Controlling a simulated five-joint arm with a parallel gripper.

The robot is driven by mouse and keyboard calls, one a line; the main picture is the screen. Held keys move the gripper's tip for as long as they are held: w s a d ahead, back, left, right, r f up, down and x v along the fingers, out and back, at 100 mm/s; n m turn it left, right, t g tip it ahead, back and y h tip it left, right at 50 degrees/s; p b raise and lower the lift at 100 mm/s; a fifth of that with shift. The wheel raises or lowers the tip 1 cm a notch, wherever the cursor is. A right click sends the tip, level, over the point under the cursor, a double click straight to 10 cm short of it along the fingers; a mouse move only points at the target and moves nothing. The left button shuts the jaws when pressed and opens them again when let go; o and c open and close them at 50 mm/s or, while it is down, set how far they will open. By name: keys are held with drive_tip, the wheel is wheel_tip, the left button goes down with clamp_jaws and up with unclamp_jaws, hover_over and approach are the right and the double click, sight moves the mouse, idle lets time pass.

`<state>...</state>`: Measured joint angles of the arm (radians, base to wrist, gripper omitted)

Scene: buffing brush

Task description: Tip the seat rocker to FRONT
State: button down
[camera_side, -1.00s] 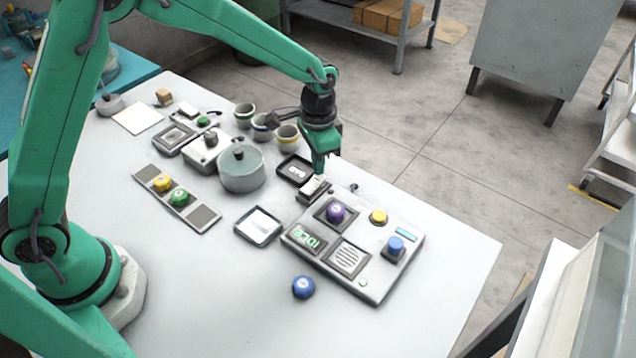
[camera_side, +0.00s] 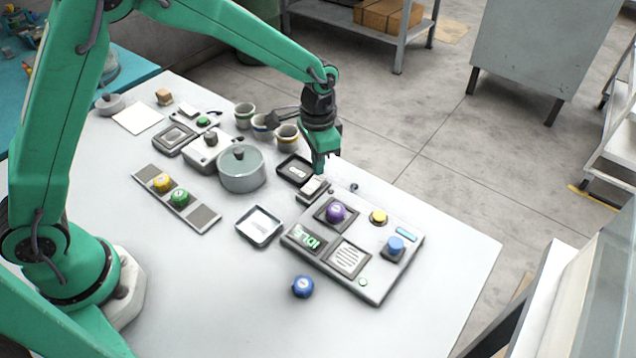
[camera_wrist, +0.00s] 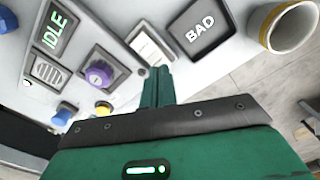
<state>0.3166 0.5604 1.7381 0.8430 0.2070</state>
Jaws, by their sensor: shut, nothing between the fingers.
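The seat rocker (camera_side: 312,186) is a small white-topped switch on a dark base, at the back-left edge of the grey control panel. In the wrist view the white rocker (camera_wrist: 148,44) lies just beyond my fingertips, with small markings too blurred to read. Which way it is tipped I cannot tell. My gripper (camera_side: 319,171) points down, shut and empty, with its tips right at the rocker's back side. In the wrist view my closed fingers (camera_wrist: 157,72) are beside the rocker's near end. Whether they touch it I cannot tell.
The panel (camera_side: 378,284) carries a purple knob (camera_side: 336,212), a yellow button (camera_side: 379,217), a blue button (camera_side: 396,245) and an IDLE display (camera_wrist: 53,28). A dark BAD tray (camera_wrist: 200,30), a grey pot (camera_side: 242,172) and several cups stand close by. The table's front right is clear.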

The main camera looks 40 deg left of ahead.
sight(316, 178)
drive_tip(key=shift+f, duration=1.05)
idle(1.0)
drive_tip(key=shift+r, duration=3.55)
drive_tip(key=s+a+r+n+t, duration=0.3)
drive_tip(key=s+a+r, duration=0.65)
drive_tip(key=r, duration=0.25)
drive_tip(key=s+a+r+n+t, duration=0.1)
drive_tip(key=s+a, duration=0.1)
drive_tip(key=s, duration=0.4)
drive_tip(key=s+a+r+n+t, duration=0.1)
drive_tip(key=s+a+n, duration=0.1)
drive_tip(key=s, duration=0.5)
drive_tip(key=shift+s+a+t, duration=0.3)
drive_tip(key=shift+a, duration=0.4)
